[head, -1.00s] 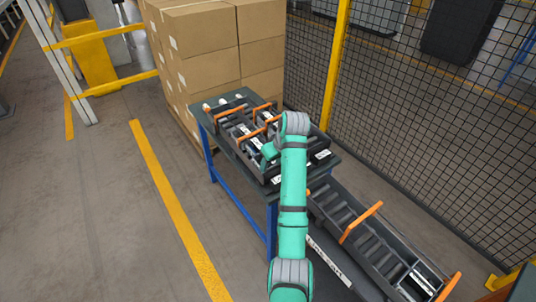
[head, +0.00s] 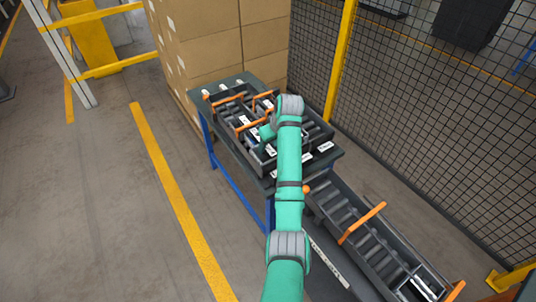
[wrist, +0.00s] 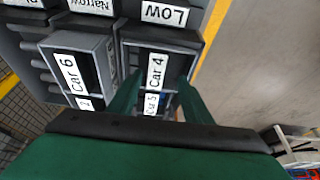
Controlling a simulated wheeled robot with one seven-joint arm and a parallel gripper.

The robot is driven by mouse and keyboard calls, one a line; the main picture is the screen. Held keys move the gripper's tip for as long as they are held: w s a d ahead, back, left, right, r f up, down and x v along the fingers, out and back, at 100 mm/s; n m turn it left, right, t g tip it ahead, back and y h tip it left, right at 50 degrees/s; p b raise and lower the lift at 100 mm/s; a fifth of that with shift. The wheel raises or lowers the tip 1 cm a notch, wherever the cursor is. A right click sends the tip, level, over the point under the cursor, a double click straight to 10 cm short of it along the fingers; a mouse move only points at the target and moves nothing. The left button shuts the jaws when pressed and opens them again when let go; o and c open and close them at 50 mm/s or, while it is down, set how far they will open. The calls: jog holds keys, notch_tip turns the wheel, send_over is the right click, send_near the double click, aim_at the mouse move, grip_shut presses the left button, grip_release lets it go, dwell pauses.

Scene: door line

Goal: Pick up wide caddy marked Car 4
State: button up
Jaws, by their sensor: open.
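A dark grey caddy with a white "Car 4" label (wrist: 156,70) shows in the middle of the wrist view. A smaller label, seemingly "Car 5" (wrist: 151,103), shows just below it, partly between my fingers. My gripper (wrist: 158,95) is open, its two green fingers on either side of that lower label. I cannot tell whether they touch anything. A caddy marked "Car 6" (wrist: 72,72) stands to the left. In the head view my arm covers part of the caddies on the dark table (head: 325,158), and the labels there are too small to read.
A roller rack with orange bars (head: 365,235) stands right of the table. Stacked cartons (head: 205,50) and a mesh fence (head: 430,110) stand behind. The floor left is clear.

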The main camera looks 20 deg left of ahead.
aim_at(269, 148)
jog(key=shift+w+d+x, duration=0.1)
jog(key=shift+d+x, duration=0.05)
jog(key=shift+x, duration=0.95)
jog(key=shift+w+d+x, duration=0.15)
jog(key=shift+x, duration=0.95)
grip_shut()
jog(key=shift+r, duration=0.15)
